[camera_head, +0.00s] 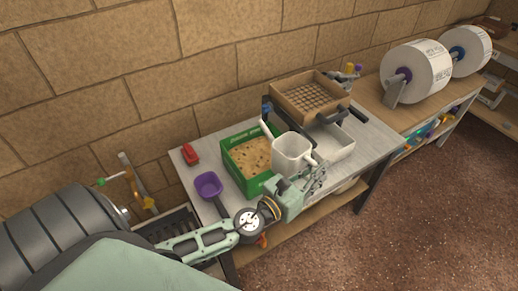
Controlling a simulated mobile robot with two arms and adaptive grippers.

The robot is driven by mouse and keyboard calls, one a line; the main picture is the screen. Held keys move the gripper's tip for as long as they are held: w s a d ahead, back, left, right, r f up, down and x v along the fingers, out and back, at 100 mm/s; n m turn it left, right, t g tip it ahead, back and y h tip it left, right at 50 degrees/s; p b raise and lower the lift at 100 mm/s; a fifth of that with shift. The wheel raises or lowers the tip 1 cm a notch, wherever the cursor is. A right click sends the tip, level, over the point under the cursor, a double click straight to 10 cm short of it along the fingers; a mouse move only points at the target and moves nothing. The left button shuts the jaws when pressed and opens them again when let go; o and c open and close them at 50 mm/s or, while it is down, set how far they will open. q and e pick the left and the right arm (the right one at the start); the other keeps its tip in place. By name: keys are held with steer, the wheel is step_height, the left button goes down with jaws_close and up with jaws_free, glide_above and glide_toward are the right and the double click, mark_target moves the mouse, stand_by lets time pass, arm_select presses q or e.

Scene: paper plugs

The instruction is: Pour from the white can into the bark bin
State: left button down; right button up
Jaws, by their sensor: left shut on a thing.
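The white can (290,152) has a long spout on its left side and looks upright or nearly so. My left gripper (309,172) is shut on the white can at its right side. The bark bin is a green box (234,173) filled with light brown bits, just left of the can. The can overlaps the bin's right edge in the picture, and its spout tip is over the bin's back right part. I cannot tell the can's height above the table. My right gripper is not in view.
A purple scoop (208,184) and a red object (189,154) lie left of the bin on the grey table (186,171). A brown tray (310,97) stands raised behind the can, with a white tray (336,147) below it. Large white rolls (421,69) stand at the right.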

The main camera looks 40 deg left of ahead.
mark_target(317, 166)
arm_select(q)
steer(key=shift+f+m, duration=0.3)
steer(key=shift+f, duration=0.15)
step_height(317, 166, up, 4)
steer(key=p, duration=0.4)
steer(key=shift+r, duration=0.15)
